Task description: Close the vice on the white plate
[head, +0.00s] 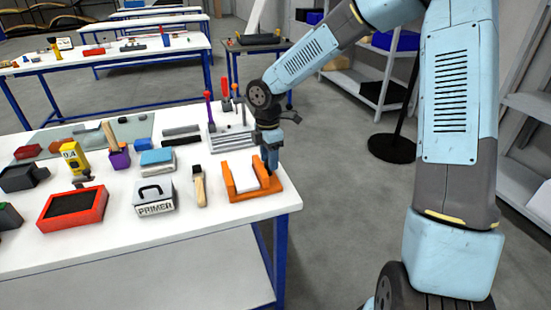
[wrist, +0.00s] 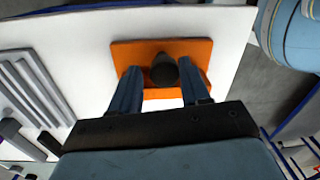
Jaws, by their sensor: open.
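The orange vice (head: 274,188) sits near the right end of the white table, with the white plate (head: 243,177) upright and tilted between its jaws. My gripper (head: 271,168) points down at the vice's right side. In the wrist view, my open gripper (wrist: 160,68) has one finger on each side of a dark round knob (wrist: 163,72) on the orange vice (wrist: 135,52). I cannot tell whether the fingers touch the knob. A strip of the white plate (wrist: 162,104) shows below, mostly hidden by my gripper.
A brush (head: 199,186), a primer box (head: 154,197) and a red tray (head: 73,208) stand left of the vice. A grey slotted rack (head: 231,138) with upright tools is behind it. The table's right edge (head: 298,202) is close to the vice.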

